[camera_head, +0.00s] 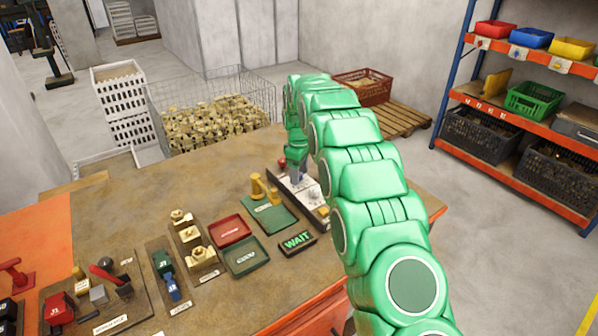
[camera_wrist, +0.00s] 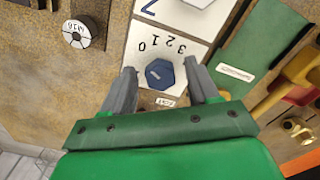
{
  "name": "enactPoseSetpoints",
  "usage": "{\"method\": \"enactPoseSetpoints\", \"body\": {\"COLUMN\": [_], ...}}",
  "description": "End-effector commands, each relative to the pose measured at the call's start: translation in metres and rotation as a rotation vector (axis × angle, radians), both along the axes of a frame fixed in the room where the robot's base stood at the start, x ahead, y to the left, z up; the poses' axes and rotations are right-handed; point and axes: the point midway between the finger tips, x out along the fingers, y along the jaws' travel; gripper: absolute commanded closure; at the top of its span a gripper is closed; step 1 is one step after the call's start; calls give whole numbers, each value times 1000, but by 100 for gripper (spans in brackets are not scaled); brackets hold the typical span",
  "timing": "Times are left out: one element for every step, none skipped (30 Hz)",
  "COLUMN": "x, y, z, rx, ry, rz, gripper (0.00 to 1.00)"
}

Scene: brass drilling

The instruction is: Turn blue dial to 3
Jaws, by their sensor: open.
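The blue dial (camera_wrist: 159,74) is a hexagonal knob on a white plate (camera_wrist: 185,45) with the numbers 0, 1, 2, 3 in an arc beside it. A faint line marks its face, but which number it points to is hard to tell. My gripper (camera_wrist: 158,70) is open, with one finger on each side of the dial. I cannot tell whether either finger touches it. In the head view my gripper (camera_head: 297,174) points down over the white panel (camera_head: 309,193) on the bench; the dial is hidden there.
A WAIT sign (camera_head: 297,243) lies in front. A red knob (camera_head: 282,163) is close beside my gripper.

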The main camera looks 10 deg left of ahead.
Motion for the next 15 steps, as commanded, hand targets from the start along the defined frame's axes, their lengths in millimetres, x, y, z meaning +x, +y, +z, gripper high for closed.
{"method": "enactPoseSetpoints", "body": {"x": [0,0,0,0,0,0,0,0,0,0,0,0,0,0,0], "y": [0,0,0,0,0,0,0,0,0,0,0,0,0,0,0], "z": [0,0,0,0,0,0,0,0,0,0,0,0,0,0,0], "rx": [0,0,0,0,0,0,0,1,1,0,1,1,1,1,1], "ry": [0,0,0,0,0,0,0,0,0,0,0,0,0,0,0], "rz": [0,0,0,0,0,0,0,0,0,0,0,0,0,0,0], "gripper": [40,40,40,40,42,48,53,57,63,68,73,79,83,88,94]}}
